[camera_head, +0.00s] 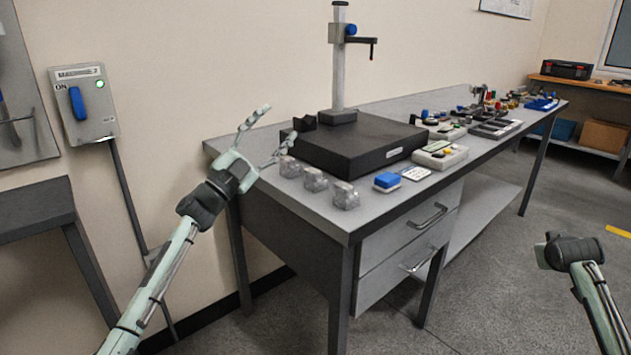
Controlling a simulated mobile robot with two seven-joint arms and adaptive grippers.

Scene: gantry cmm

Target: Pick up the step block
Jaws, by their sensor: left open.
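A small dark block (304,123) with a notched or stepped outline sits at the left back edge of the black surface plate (350,158); it may be the step block, but I cannot tell for sure. My left gripper (279,122) is open, its two fingers spread just left of that block and above the bench's left end. No object shows between the fingers. Whether the lower finger touches anything is unclear. My right arm shows at the lower right, but its gripper fingers are not seen.
Several greyish clear blocks (315,180) line the bench's (392,205) front left edge. A blue-topped box (387,181) and a label card (415,173) lie beside them. A tall stand (338,75) rises behind the plate. Trays (440,155) of small parts fill the bench's right.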

